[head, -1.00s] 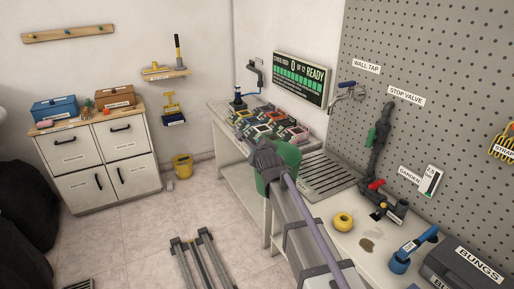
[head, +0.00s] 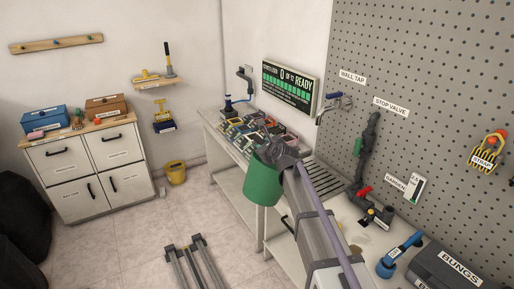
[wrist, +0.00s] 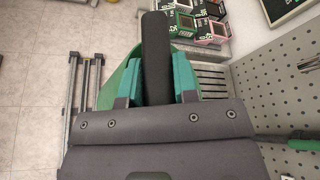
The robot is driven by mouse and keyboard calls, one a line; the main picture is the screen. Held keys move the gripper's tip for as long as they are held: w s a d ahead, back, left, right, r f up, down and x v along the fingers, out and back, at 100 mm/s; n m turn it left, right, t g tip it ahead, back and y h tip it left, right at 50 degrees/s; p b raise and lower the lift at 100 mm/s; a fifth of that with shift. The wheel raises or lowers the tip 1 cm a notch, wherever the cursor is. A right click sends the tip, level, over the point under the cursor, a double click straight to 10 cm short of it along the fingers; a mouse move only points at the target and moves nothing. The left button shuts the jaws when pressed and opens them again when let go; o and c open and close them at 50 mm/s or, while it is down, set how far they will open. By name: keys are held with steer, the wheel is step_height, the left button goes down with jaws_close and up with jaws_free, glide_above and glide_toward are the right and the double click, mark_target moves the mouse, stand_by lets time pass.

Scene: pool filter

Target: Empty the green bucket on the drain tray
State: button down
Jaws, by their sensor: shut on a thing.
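The green bucket (head: 263,182) hangs from my gripper (head: 277,153) in the head view, in front of the bench's front edge, and looks roughly upright. In the wrist view my gripper (wrist: 156,88) is shut on the bucket's dark handle grip (wrist: 156,50), with part of the green bucket (wrist: 127,75) showing behind the fingers. I cannot see inside the bucket. The slatted grey drain tray (head: 324,178) lies on the bench, right of the bucket and partly behind my arm. It also shows in the wrist view (wrist: 211,79), right of the fingers.
Several small boxes (head: 250,130) stand on the bench beyond the tray. A pegboard wall (head: 420,100) with a pipe and stop valve (head: 366,150) rises on the right. A blue tool (head: 399,256) lies on the near bench. The floor (head: 130,240) to the left is mostly open.

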steer(key=w+d+f+m+g+y+b, duration=0.1)
steer(key=w+d+m, duration=0.2)
steer(key=w+d, duration=0.2)
steer(key=w+d+f+m+g+y+b, duration=0.1)
steer(key=w+d+f+m+y+b, duration=0.1)
steer(key=d, duration=0.8)
steer(key=shift+w+f+m+y, duration=0.15)
steer(key=shift+w+m+y, duration=0.15)
steer(key=shift+w+m, duration=0.75)
steer(key=shift+w+n, duration=0.3)
steer(key=shift+n, duration=0.05)
steer(key=shift+d+f, duration=0.1)
steer(key=w+d+f+m+g+y+b, duration=0.1)
steer(key=w+d+f+m+b, duration=0.1)
steer(key=w+d+f+b, duration=0.1)
steer(key=shift+w+d+y+b, duration=0.3)
steer(key=shift+d+b, duration=0.2)
steer(key=shift+d, duration=0.7)
steer(key=shift+s, duration=0.1)
